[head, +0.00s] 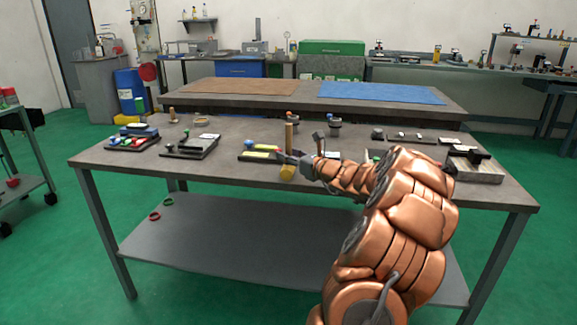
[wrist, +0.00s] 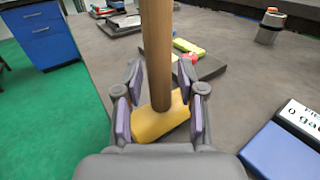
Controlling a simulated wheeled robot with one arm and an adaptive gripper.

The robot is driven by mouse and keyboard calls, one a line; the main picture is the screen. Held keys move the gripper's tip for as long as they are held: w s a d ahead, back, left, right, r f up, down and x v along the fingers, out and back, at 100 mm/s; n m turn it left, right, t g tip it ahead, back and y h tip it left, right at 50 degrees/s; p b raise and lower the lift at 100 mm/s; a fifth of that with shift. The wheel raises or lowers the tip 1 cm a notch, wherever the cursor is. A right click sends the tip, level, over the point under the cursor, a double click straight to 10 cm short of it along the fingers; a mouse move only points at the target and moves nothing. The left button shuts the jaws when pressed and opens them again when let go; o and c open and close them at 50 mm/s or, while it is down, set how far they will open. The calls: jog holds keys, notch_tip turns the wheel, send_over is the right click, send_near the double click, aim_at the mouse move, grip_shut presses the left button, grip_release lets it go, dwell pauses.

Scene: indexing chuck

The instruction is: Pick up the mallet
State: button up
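The mallet has a round wooden handle (head: 289,134) and a yellow head (head: 287,173). It stands head down near the table's front edge, with the handle pointing up. In the wrist view the handle (wrist: 156,45) rises between my fingers, and the yellow head (wrist: 160,124) shows low between them. My gripper (wrist: 160,85) is open, with a purple-padded finger on each side of the handle and small gaps showing. In the head view my gripper (head: 300,160) is at the mallet, and my arm comes in from the right. The gripper's body hides the near part of the mallet head.
A dark tray with a yellow-green piece (wrist: 188,46) lies just beyond the mallet. A blue block with a label (wrist: 280,152) lies to the right in the wrist view. A grey cylinder with an orange top (wrist: 270,24) stands farther back. The table edge is close on the left.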

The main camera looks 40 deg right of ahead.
aim_at(291, 144)
grip_shut()
dwell(0.4)
jog(key=shift+r+p, duration=0.3)
jog(key=shift+r, duration=1.6)
jog(key=s+a+r+p, duration=0.1)
jog(key=s+a+p, duration=0.1)
jog(key=s, duration=1.4)
jog(key=shift+a+r, duration=0.2)
jog(key=shift+a, duration=0.05)
